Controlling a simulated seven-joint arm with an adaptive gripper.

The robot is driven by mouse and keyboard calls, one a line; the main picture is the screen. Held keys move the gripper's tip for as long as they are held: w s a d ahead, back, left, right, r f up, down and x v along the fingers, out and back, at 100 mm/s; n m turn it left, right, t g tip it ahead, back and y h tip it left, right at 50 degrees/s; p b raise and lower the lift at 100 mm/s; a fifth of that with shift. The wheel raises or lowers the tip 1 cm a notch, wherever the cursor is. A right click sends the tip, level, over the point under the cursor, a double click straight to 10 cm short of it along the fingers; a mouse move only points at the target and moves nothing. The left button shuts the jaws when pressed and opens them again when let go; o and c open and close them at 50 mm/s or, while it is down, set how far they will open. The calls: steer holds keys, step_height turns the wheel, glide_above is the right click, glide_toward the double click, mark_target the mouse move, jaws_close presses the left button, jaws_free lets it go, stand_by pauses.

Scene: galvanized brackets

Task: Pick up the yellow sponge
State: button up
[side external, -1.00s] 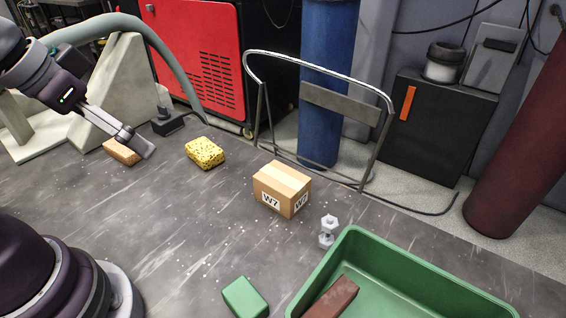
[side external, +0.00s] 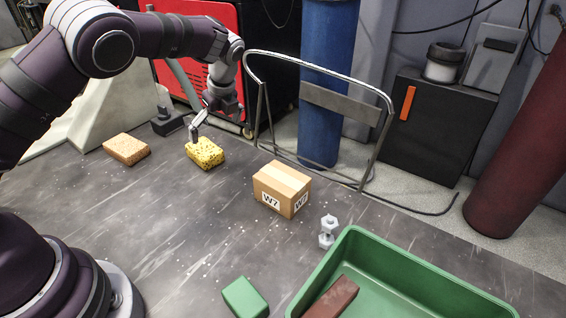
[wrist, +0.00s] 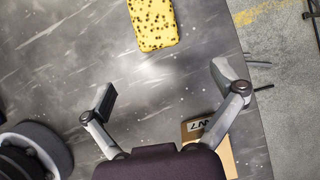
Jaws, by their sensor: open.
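The yellow sponge (side external: 208,154) with dark spots lies on the grey table in the side external view. My gripper (side external: 197,134) is above it, pointing down, with a finger in front of its upper left edge in that view. I cannot tell whether they touch. In the wrist view the sponge (wrist: 153,24) is at the top edge, partly cut off, beyond the open fingers. My gripper (wrist: 168,88) is spread wide there, with only bare table between the fingers.
A tan block (side external: 126,150) lies left of the sponge. A green bin (side external: 345,245) holds a brown block (side external: 332,298). A green block (side external: 244,298) lies near the front.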

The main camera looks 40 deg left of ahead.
mark_target(211, 153)
steer(key=x, duration=1)
steer(key=shift+s+a+r, duration=0.1)
steer(key=shift+a, duration=0.1)
steer(key=shift+c, duration=0.3)
steer(key=c, duration=1.1)
